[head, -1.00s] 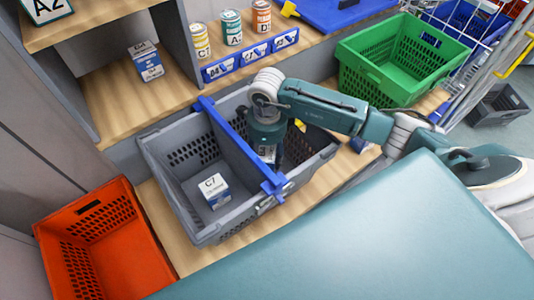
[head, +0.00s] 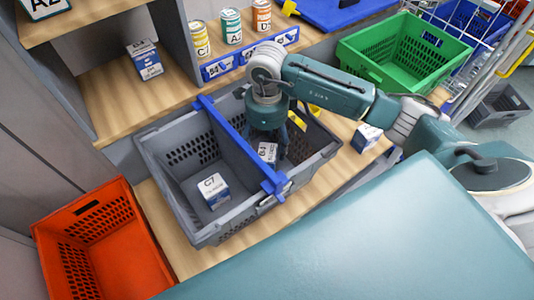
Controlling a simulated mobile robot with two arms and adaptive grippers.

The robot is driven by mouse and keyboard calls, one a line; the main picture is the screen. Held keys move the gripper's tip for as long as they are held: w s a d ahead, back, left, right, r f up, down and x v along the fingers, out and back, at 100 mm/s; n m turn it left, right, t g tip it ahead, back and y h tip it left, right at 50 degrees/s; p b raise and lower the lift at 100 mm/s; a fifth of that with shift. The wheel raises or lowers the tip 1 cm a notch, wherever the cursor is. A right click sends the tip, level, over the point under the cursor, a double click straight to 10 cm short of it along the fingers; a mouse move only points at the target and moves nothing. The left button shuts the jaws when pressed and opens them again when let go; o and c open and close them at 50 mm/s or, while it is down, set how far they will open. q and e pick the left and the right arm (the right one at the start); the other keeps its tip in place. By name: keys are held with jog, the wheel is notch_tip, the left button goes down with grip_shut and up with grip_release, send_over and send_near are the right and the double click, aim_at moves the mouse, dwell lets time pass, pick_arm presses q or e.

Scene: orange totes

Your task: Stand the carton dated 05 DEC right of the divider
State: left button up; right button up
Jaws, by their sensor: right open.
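A grey tote (head: 180,222) is split by a blue divider (head: 238,143). A white and blue carton marked C7 (head: 213,191) stands left of the divider. Another carton, its label apparently B3 (head: 267,153), is right of the divider, close beside it; it looks upright, but its lower part is hard to see. My right gripper (head: 270,143) points down over this carton, fingers spread, not clasping it. Cartons also show on the bench right of the tote (head: 367,137) and on the shelf (head: 146,60). No date is legible. My left gripper is out of view.
An orange tote (head: 125,232) stands at lower left and a green crate (head: 380,88) at upper right. Several cans (head: 231,27) stand behind a blue label rail (head: 250,54) at the back. My right arm crosses above the tote's right side.

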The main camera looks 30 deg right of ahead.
notch_tip(320, 180, up, 6)
jog(key=b, duration=0.1)
jog(key=shift+r, duration=0.25)
